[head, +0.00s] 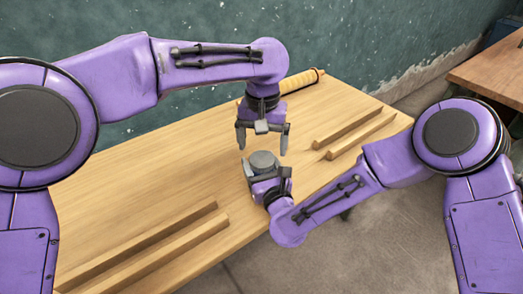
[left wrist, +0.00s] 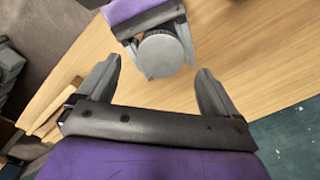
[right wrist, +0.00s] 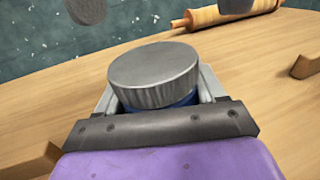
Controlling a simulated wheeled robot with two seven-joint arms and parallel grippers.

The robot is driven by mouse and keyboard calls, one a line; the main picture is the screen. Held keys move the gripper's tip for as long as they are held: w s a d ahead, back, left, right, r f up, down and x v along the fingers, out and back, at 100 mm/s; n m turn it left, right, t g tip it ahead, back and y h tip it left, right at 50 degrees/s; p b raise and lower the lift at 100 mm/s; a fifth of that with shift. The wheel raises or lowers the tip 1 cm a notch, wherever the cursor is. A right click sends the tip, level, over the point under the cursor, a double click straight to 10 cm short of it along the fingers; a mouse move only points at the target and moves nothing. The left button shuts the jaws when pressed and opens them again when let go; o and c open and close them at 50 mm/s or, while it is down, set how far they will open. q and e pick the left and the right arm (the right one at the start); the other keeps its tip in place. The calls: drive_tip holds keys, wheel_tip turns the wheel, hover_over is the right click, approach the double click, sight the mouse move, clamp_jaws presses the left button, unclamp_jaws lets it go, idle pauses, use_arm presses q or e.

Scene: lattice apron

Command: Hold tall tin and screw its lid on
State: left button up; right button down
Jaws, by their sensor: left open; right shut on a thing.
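A tin with a blue body (right wrist: 185,101) and a wide grey ribbed lid (right wrist: 155,68) stands upright in my right gripper (right wrist: 158,98). The lid sits on top of the tin; I cannot tell how tightly. The right fingers are shut around the body below the lid, hiding most of it. The grey lid also shows in the head view (head: 263,160) and in the left wrist view (left wrist: 162,55). My left gripper (head: 262,148) is open and empty, pointing down just above the lid, apart from it. Its fingers (left wrist: 158,70) are spread wider than the lid.
The wooden table (head: 150,170) has a pair of wooden rails at front left (head: 150,245) and another pair at right (head: 350,130). A rolling pin (head: 302,80) lies at the back edge. A dark green wall (head: 350,35) stands behind. The table's left middle is clear.

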sight(262, 159)
use_arm(q)
drive_tip(key=shift+r, duration=0.1)
drive_tip(key=shift+c, duration=0.4)
drive_tip(key=r+n, duration=0.1)
drive_tip(key=n, duration=0.1)
drive_tip(key=r+n, duration=0.1)
drive_tip(key=shift+d+r+n+h, duration=0.2)
drive_tip(key=shift+d+n+h, duration=0.1)
drive_tip(key=shift+d+n, duration=0.1)
drive_tip(key=n, duration=0.2)
drive_tip(key=r+n, duration=0.1)
drive_tip(key=shift+a+n, duration=0.3)
drive_tip(key=shift+n, duration=0.1)
drive_tip(key=shift+a+n, duration=0.15)
drive_tip(key=shift+n, duration=0.95)
wheel_tip(262, 159, down, 8)
